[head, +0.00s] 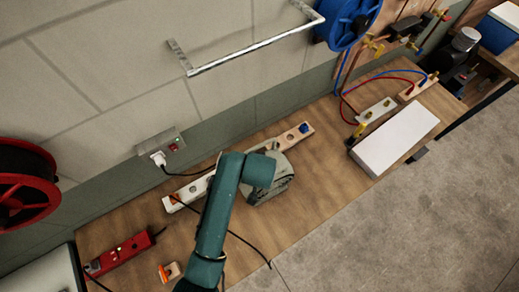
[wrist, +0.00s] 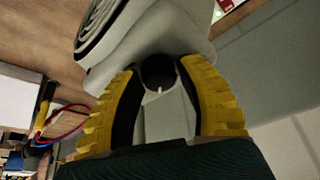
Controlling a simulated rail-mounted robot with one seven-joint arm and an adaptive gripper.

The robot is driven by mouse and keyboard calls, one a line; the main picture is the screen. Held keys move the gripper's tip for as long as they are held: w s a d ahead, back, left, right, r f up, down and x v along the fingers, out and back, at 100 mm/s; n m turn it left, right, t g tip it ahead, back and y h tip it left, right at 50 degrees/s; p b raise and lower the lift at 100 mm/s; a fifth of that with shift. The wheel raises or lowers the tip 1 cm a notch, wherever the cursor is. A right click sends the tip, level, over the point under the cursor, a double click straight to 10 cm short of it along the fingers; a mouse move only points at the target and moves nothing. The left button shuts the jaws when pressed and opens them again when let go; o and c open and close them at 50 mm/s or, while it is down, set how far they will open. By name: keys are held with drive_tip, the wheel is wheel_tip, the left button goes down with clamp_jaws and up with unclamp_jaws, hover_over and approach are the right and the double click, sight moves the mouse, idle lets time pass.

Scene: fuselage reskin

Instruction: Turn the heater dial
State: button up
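The heater (head: 272,182) is a pale grey casing on the wooden bench in the head view, partly hidden behind my teal arm. In the wrist view its casing (wrist: 150,35) fills the upper middle, with a dark ribbed grille at upper left. The heater dial (wrist: 158,72) is round and black with a short white pointer aimed down in the picture. My gripper (wrist: 159,70) has its yellow fingers with black pads on either side of the dial. The pads look close to the dial's edges; whether they press on it I cannot tell. My fingertips are hidden in the head view.
A power strip (head: 188,194) and a wall outlet (head: 165,148) with a plugged cable are left of the heater. A wooden strip with a blue knob (head: 303,128) lies behind it. A red tool (head: 122,251) and a white box (head: 395,139) are farther off. A black cable crosses the bench front.

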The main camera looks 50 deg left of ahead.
clamp_jaws()
drive_tip(key=shift+n+p, duration=0.35)
drive_tip(key=shift+n, duration=0.05)
drive_tip(key=n+g+p, duration=0.1)
drive_tip(key=n, duration=0.1)
drive_tip(key=shift+n+y, duration=0.3)
drive_tip(key=shift+y, duration=0.1)
drive_tip(key=n+g, duration=0.2)
drive_tip(key=n, duration=0.3)
drive_tip(key=shift+f+n, duration=0.1)
drive_tip(key=shift+n, duration=0.2)
drive_tip(key=shift+o, duration=2.2)
unclamp_jaws()
